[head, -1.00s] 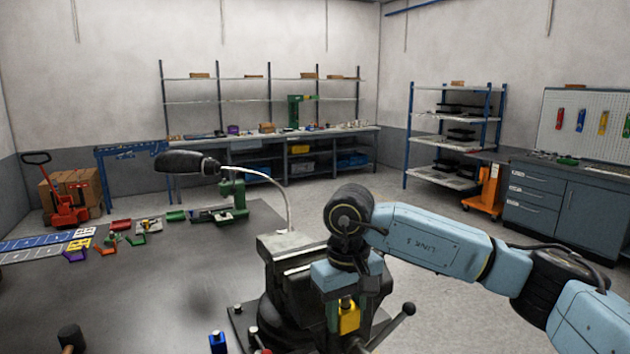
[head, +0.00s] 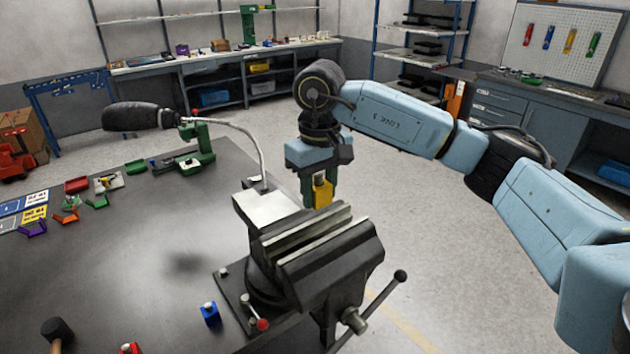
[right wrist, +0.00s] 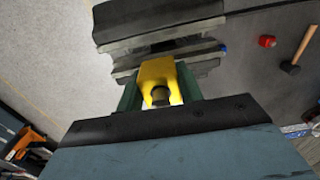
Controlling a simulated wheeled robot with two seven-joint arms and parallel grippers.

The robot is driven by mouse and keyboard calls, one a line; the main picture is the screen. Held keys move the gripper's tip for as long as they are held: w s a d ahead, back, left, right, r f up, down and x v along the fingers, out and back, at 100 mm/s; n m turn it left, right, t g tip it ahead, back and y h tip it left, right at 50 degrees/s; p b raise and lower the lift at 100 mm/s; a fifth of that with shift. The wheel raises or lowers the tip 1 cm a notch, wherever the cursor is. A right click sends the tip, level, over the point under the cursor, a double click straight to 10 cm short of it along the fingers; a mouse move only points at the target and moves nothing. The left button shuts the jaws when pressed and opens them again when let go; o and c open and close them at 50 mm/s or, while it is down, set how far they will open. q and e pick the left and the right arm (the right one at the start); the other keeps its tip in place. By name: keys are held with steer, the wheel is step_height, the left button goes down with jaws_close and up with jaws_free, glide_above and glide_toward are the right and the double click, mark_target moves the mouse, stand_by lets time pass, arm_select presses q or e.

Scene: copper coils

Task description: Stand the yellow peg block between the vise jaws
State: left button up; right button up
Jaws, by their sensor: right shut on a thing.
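The yellow peg block (head: 322,193) is held upright in my right gripper (head: 317,198), shut on it with green fingers at its sides. In the head view it shows just beyond the top of the vise (head: 335,268), outside the slot between the jaws (head: 300,238); its lower end is close to the far jaw's edge in the picture. The right wrist view shows the yellow block (right wrist: 157,70) between the fingers (right wrist: 158,88), with the vise jaws (right wrist: 160,35) past it. The jaws stand apart with a narrow gap. My left gripper is not in view.
A blue block (head: 210,314) and a red block (head: 130,349) stand on the dark bench (head: 120,265), with a mallet (head: 57,330) at front left. A lamp (head: 140,116) on a bent neck rises behind the vise. The vise handle (head: 385,295) sticks out at right.

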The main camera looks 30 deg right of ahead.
step_height(320, 180, down, 6)
steer(key=b, duration=0.3)
steer(key=shift+b, duration=0.4)
stand_by(1.4)
steer(key=shift+f+b, duration=0.15)
steer(key=shift+b, duration=0.25)
steer(key=shift+f+b, duration=0.3)
steer(key=shift+f, duration=0.05)
steer(key=shift+f+b, duration=1)
steer(key=shift+b, duration=0.1)
stand_by(1.3)
steer(key=o, duration=1)
